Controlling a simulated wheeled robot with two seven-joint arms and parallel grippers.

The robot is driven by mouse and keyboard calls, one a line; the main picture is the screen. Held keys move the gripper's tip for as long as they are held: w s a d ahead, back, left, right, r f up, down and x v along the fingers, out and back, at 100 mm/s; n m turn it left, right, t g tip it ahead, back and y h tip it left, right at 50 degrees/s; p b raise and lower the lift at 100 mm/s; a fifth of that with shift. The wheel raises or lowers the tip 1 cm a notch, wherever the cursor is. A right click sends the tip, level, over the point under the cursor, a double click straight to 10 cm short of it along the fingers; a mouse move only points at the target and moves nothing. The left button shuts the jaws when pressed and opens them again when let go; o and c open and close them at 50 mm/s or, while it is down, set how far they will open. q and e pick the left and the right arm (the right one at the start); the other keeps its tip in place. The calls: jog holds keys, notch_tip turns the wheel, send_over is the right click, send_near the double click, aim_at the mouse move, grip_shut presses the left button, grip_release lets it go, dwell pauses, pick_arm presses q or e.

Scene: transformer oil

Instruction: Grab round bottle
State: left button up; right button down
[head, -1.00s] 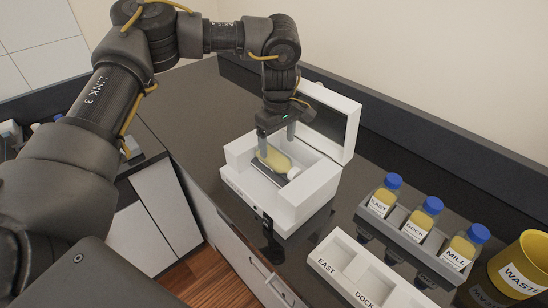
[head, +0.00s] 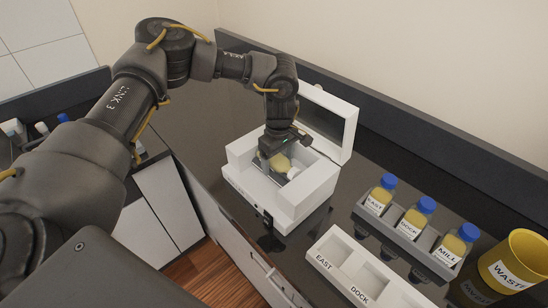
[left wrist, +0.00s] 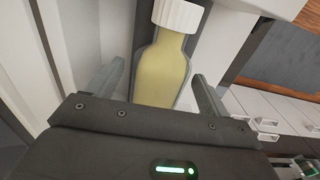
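The round bottle (left wrist: 163,75), clear with yellow oil and a white cap, lies in the open white box (head: 303,207). In the head view the bottle (head: 281,162) shows partly below my left gripper (head: 277,158), which covers some of it. In the left wrist view my left gripper (left wrist: 158,85) is open, with one finger on each side of the bottle. A gap shows between each finger and the glass. My right gripper is not in view.
The box's raised lid (head: 330,118) stands behind the gripper. To the right are a grey rack (head: 393,230) with blue-capped bottles labelled EAST, DOCK and MILL, a white labelled tray (head: 322,262) and a yellow WASTE bin (head: 511,262). Dark counter is clear left of the box.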

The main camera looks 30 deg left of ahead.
pick_arm(q)
jog(key=c, duration=1.2)
jog(key=shift+w+r+b, duration=0.1)
jog(key=shift+r+b, duration=0.55)
jog(key=shift+b, duration=0.1)
jog(key=s+d+r+b, duration=0.1)
jog(key=s+r+b, duration=0.1)
jog(key=s+r, duration=0.2)
jog(key=s+d+r+b, duration=0.1)
jog(key=s+r+b, duration=0.1)
jog(key=s+r, duration=0.2)
jog(key=s+d+r+b, duration=0.1)
jog(key=s+r, duration=0.2)
jog(key=s, duration=0.2)
jog(key=shift+s+d+r+b, duration=0.35)
jog(key=shift+d+r+b, duration=0.05)
